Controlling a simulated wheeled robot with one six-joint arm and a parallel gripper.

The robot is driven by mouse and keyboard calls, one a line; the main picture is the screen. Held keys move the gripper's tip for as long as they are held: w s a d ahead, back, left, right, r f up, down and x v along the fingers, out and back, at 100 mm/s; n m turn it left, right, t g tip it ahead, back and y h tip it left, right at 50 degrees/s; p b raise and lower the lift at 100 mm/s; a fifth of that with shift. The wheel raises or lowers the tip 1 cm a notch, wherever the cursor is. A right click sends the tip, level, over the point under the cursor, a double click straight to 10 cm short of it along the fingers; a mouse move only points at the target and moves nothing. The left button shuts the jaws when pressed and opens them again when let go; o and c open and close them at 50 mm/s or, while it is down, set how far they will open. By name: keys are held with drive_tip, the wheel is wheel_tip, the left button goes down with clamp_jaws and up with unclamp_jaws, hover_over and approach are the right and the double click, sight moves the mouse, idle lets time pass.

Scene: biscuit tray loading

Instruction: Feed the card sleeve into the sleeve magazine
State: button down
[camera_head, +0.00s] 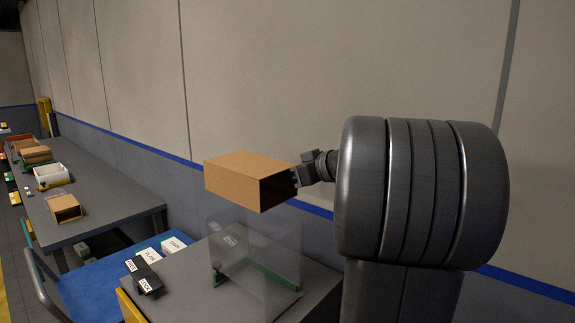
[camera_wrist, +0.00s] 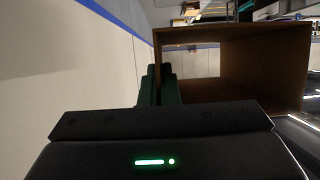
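The card sleeve (camera_head: 235,179) is a brown open-ended box held in the air by my gripper (camera_head: 296,177). In the wrist view the sleeve (camera_wrist: 235,35) shows its open end, and I see into its hollow inside. The green fingers of my gripper (camera_wrist: 158,88) are close together at the sleeve's left wall in that view. The sleeve magazine (camera_head: 285,235) appears to be the clear-walled holder with green rails on the grey table. The sleeve is above it, apart from it, and roughly level. The wall between the fingers is partly hidden.
The grey table (camera_head: 190,285) also carries a black block with labels (camera_head: 146,277). A blue surface (camera_head: 95,290) with white labelled cards (camera_head: 160,248) is to its left. A long bench (camera_head: 105,195) further left holds another brown sleeve (camera_head: 66,208) and a white bin (camera_head: 50,174). A wall stands behind.

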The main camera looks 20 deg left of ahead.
drive_tip(key=shift+w+r, duration=0.1)
drive_tip(key=shift+r, duration=0.05)
drive_tip(key=shift+d+r+p, duration=0.1)
drive_tip(key=shift+d+p, duration=0.05)
drive_tip(key=shift+p, duration=0.75)
wheel_tip(320, 180, down, 10)
drive_tip(key=b, duration=0.3)
idle(1.1)
idle(0.3)
drive_tip(key=c, duration=1.6)
unclamp_jaws()
